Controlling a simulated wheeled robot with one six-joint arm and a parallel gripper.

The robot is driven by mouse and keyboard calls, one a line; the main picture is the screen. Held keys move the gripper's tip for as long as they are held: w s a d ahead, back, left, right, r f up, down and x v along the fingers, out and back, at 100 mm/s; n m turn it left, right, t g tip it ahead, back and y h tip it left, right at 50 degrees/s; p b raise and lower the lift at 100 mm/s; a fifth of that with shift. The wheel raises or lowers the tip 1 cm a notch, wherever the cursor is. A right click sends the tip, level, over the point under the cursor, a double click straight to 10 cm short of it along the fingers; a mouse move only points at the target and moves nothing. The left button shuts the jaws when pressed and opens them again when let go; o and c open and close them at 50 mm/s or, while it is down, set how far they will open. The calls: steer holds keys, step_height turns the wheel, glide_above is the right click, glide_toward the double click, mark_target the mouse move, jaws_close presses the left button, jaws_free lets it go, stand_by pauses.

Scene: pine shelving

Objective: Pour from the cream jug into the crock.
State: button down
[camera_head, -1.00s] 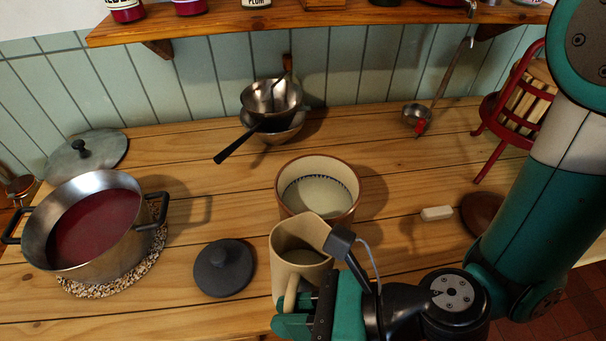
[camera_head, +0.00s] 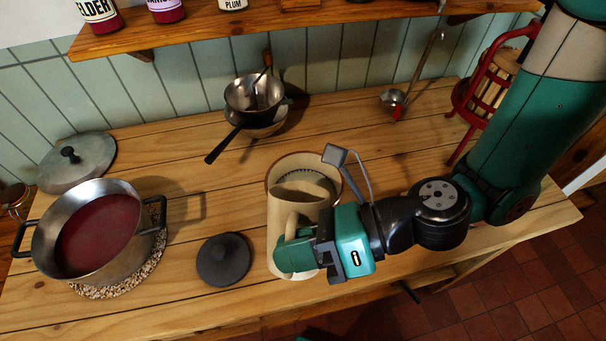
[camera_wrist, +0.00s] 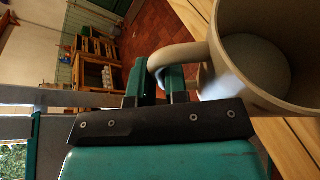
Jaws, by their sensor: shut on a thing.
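The cream jug (camera_head: 281,225) is beige with a looped handle. My gripper (camera_head: 290,252) is shut on the jug's handle, and the jug's mouth is tilted toward the crock. The crock (camera_head: 335,177), cream with a brown rim, stands on the table just behind the jug, which hides much of it. I cannot tell whether anything is flowing. In the wrist view the jug (camera_wrist: 265,60) fills the upper right and its handle lies between my fingers (camera_wrist: 160,85). The wrist view looks into its pale inside.
A pot of red liquid (camera_head: 97,230) sits on a speckled mat at left. A dark lid (camera_head: 224,259) lies left of the jug.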

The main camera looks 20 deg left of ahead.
mark_target(294, 224)
steer(key=shift+w+a+r+m+g+p, duration=0.1)
steer(key=shift+w+r+m+g+p, duration=0.2)
steer(key=shift+r, duration=0.2)
steer(key=shift+w+a+r+m+g+p, duration=0.1)
steer(key=shift+w+r+m+g+p, duration=0.15)
steer(key=shift+r, duration=0.25)
stand_by(0.5)
steer(key=shift+w+a+r+m+g, duration=0.1)
steer(key=shift+w+r+m+g, duration=0.15)
steer(key=shift+w+m, duration=0.35)
stand_by(3.1)
